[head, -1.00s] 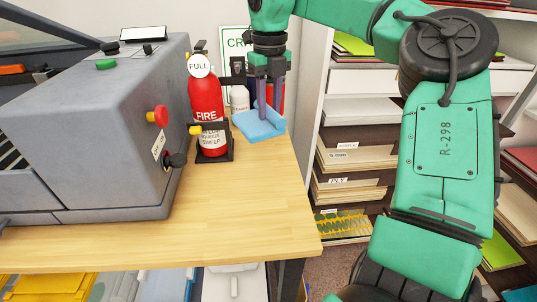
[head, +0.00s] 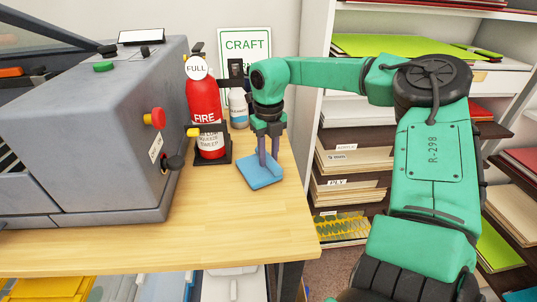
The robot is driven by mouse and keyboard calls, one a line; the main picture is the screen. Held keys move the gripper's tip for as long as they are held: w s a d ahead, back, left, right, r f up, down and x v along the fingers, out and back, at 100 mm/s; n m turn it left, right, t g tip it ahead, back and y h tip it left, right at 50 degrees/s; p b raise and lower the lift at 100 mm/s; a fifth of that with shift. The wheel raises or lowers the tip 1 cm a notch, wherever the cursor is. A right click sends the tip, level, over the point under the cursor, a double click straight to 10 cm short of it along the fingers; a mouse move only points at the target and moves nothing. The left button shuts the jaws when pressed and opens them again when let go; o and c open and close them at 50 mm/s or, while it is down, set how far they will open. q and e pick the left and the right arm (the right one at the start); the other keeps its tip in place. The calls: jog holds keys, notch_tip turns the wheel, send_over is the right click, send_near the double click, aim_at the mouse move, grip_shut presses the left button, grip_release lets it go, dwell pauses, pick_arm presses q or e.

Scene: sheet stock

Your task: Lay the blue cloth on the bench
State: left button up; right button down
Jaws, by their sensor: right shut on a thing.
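The blue cloth (head: 260,175) is a small folded square pad at the right end of the wooden bench (head: 220,225). My right gripper (head: 268,163) points down from above with its fingers shut on the cloth. The cloth is low over the bench top, with its near edge slightly tilted; I cannot tell whether it touches the wood. My left gripper is not in view.
A red fire extinguisher (head: 205,105) stands just left of the cloth, with a spray bottle (head: 238,108) behind. A large grey machine (head: 95,130) fills the bench's left. Shelves of sheets (head: 350,160) stand to the right. The bench front is clear.

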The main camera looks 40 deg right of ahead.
aim_at(269, 156)
jog(key=shift+f, duration=0.2)
jog(key=c, duration=0.6)
grip_release()
jog(key=shift+r, duration=0.1)
jog(key=shift+r, duration=0.2)
notch_tip(269, 156, up, 12)
jog(key=shift+f, duration=0.1)
